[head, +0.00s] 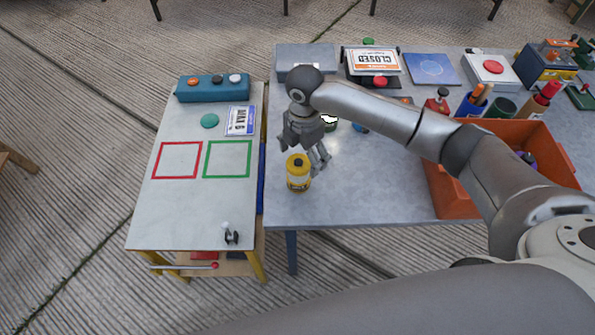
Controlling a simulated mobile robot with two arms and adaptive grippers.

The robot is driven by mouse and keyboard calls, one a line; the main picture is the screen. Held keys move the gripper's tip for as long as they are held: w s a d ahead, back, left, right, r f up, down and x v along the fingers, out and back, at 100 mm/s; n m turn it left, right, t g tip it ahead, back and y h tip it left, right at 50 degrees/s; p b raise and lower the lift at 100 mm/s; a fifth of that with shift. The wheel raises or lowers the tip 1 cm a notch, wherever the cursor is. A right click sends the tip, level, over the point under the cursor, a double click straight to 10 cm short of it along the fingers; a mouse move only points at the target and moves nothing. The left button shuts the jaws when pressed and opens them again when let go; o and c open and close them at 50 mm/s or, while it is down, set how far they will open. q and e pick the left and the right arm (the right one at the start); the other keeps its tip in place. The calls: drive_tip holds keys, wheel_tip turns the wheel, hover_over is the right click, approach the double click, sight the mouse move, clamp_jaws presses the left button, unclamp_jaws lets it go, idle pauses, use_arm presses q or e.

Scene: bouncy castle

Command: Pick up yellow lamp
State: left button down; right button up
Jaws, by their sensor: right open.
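The yellow lamp (298,180) stands upright near the front left corner of the grey table (345,205). It has a yellow top and base, a pale middle and a dark knob on top. My right gripper (305,165) reaches in from the right and is open. Its fingers are at the lamp's upper part, one close to its right side. I cannot tell whether they touch it. My left gripper is not in view.
An orange crate (440,196) stands on the table's right side. A white side table (165,220) with a red square and a green square adjoins on the left. A sign (372,62), a blue plate (431,69) and a red button box (492,70) line the back.

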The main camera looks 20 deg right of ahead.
sight(299, 169)
drive_tip(key=shift+f, duration=0.45)
drive_tip(key=shift+a+f+p, duration=0.3)
drive_tip(key=shift+f, duration=0.3)
drive_tip(key=f, duration=0.2)
drive_tip(key=f+p, duration=0.1)
drive_tip(key=shift+a+f, duration=0.25)
drive_tip(key=shift+a, duration=0.05)
drive_tip(key=shift+w+f, duration=0.1)
drive_tip(key=shift+f, duration=0.4)
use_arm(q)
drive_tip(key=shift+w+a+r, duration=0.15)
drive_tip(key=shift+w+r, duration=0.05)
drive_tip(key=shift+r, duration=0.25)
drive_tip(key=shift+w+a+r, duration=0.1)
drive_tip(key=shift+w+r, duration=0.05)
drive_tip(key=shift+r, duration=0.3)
use_arm(e)
drive_tip(key=c, duration=1.4)
